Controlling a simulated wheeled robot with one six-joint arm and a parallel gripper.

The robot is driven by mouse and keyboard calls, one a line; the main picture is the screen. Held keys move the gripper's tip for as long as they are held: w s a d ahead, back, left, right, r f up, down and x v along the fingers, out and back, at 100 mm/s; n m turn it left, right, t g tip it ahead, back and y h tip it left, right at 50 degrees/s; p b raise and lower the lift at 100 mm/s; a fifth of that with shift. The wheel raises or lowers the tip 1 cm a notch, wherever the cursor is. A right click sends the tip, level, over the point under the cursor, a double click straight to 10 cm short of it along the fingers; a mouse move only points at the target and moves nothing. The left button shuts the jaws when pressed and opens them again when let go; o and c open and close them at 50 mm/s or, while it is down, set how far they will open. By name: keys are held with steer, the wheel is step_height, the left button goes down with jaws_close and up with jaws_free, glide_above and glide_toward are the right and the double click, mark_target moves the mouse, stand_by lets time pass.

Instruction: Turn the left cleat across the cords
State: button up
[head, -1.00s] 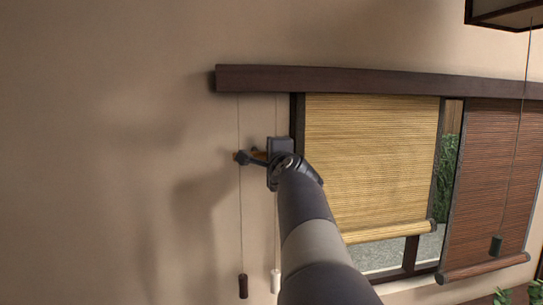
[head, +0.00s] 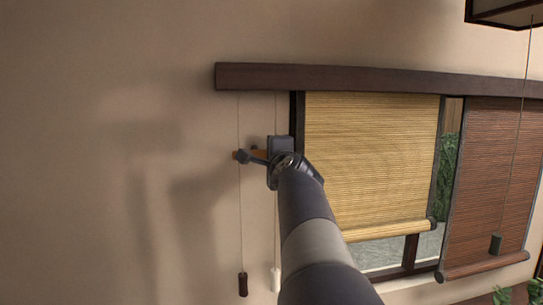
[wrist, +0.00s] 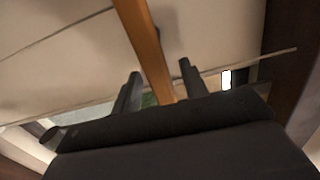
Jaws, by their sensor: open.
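The left cleat (head: 262,154), an orange-brown wooden bar, shows beside my gripper on the wall in the head view, partly hidden. It lies roughly level, and its left end reaches the left cord (head: 239,205). A second cord (head: 276,225) hangs to the right, partly behind my arm. My gripper (head: 247,156) is at the cleat. In the wrist view the cleat (wrist: 143,35) runs down between the two open fingers (wrist: 160,70), with a gap on each side. Thin cords cross behind it there. I cannot tell whether a finger touches the cleat.
A dark tassel (head: 242,285) and a pale tassel (head: 276,280) end the cords. A dark rail (head: 370,79) runs above. A straw blind (head: 370,155) and a brown blind (head: 490,180) hang at the right. The wall to the left is bare.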

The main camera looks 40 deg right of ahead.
steer(key=b+v, duration=0.2)
steer(key=v, duration=0.8)
steer(key=shift+s, duration=0.3)
steer(key=shift+w+a, duration=0.1)
steer(key=p+x, duration=0.2)
steer(key=x, duration=0.8)
steer(key=shift+w+d, duration=0.2)
steer(key=shift+w, duration=0.15)
steer(key=shift+s, duration=0.15)
steer(key=b+v, duration=0.3)
steer(key=v, duration=0.8)
steer(key=p+x, duration=0.3)
steer(key=x, duration=0.8)
steer(key=shift+w+r, duration=0.1)
steer(key=shift+w, duration=0.15)
steer(key=n, duration=0.3)
steer(key=shift+s+a+r+n, duration=0.1)
steer(key=shift+r+n, duration=0.3)
